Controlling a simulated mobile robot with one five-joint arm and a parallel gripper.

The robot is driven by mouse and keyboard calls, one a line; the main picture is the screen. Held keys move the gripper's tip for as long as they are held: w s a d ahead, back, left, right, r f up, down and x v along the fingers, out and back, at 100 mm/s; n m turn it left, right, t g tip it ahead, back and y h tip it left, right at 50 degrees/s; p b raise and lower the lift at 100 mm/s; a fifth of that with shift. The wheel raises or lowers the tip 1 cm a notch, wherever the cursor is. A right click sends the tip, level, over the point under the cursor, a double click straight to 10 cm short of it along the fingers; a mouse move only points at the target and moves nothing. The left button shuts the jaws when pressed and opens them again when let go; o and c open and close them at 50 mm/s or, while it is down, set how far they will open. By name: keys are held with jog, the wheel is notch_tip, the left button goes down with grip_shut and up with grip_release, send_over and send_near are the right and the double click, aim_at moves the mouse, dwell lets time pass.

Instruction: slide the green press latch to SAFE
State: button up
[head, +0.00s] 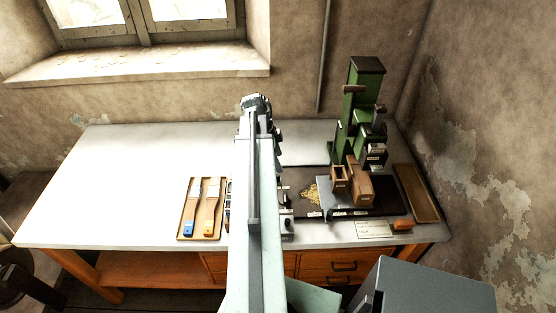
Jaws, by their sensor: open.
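The green press (355,115) stands upright at the right back of the bench, with a dark cap and dark fittings. Green parts and small labels show on its right front side, but I cannot tell which part is the latch. The labels are too small to read, so the latch setting cannot be told. My gripper (256,101) is at the far end of my raised arm, left of the press and well apart from it. It is open and looks empty, though its fingers are hard to make out. My arm hides a strip of bench.
Brown wooden blocks (358,185) stand before the press, beside yellowish bits (311,194). A narrow brown tray (417,193) lies at right near the wall. The left bench top (120,185) is clear.

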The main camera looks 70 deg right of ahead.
aim_at(277, 175)
notch_tip(277, 175, down, 10)
jog(key=b, duration=1)
jog(key=shift+r, duration=0.15)
jog(key=c, duration=1.3)
